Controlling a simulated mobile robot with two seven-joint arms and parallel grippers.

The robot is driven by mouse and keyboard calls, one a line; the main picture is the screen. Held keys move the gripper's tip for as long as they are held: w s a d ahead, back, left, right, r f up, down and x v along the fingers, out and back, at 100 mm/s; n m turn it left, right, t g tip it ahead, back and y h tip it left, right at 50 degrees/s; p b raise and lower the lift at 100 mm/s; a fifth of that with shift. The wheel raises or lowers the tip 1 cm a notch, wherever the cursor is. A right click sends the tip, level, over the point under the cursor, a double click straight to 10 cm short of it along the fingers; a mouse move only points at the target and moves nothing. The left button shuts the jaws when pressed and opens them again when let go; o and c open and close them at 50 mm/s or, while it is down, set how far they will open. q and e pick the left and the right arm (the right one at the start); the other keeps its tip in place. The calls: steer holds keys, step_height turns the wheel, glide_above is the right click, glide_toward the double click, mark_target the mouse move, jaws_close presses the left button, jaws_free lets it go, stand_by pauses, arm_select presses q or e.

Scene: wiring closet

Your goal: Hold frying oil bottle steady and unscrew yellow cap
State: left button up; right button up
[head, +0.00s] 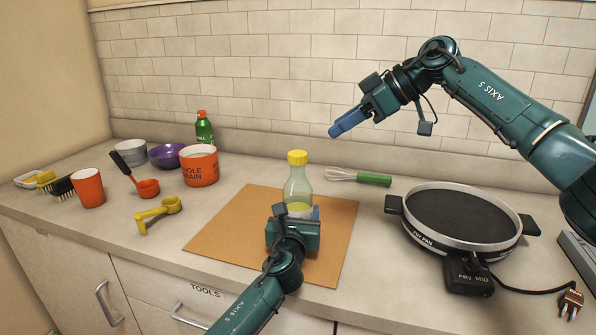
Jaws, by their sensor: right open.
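The frying oil bottle (299,187) stands upright on a brown board (226,238). My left gripper (300,213) is low in front of the bottle, with a blue finger at the bottle's right side. Its body hides the bottle's base and most of the fingers, so I cannot tell whether it grips the bottle. My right gripper (343,124) is open and empty, in the air above and to the right of the cap, pointing down-left.
A whisk (358,176) with a green handle lies right of the bottle. A round fry pan (463,215) with a corded control stands farther right. A tiled wall is behind.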

steer(key=shift+o, duration=1)
steer(key=shift+s+a+f+n, duration=0.1)
steer(key=shift+a+n, duration=0.25)
steer(key=shift+n, duration=0.35)
steer(key=n+t+h, duration=0.2)
steer(key=n+h, duration=0.7)
steer(key=n, duration=1.3)
glide_toward(297, 154)
steer(key=shift+n, duration=0.3)
steer(key=shift+x, duration=4.45)
steer(key=shift+d, duration=0.1)
steer(key=m, duration=0.1)
steer(key=m+h, duration=0.1)
steer(key=m, duration=0.1)
steer(key=shift+s+a+t, duration=0.1)
steer(key=shift+a+t, duration=0.15)
steer(key=shift+t, duration=0.05)
steer(key=m+h, duration=0.1)
steer(key=m, duration=0.2)
steer(key=shift+a+h, duration=0.15)
steer(key=shift+h, duration=0.25)
steer(key=shift+m, duration=0.5)
steer(key=c, duration=1)
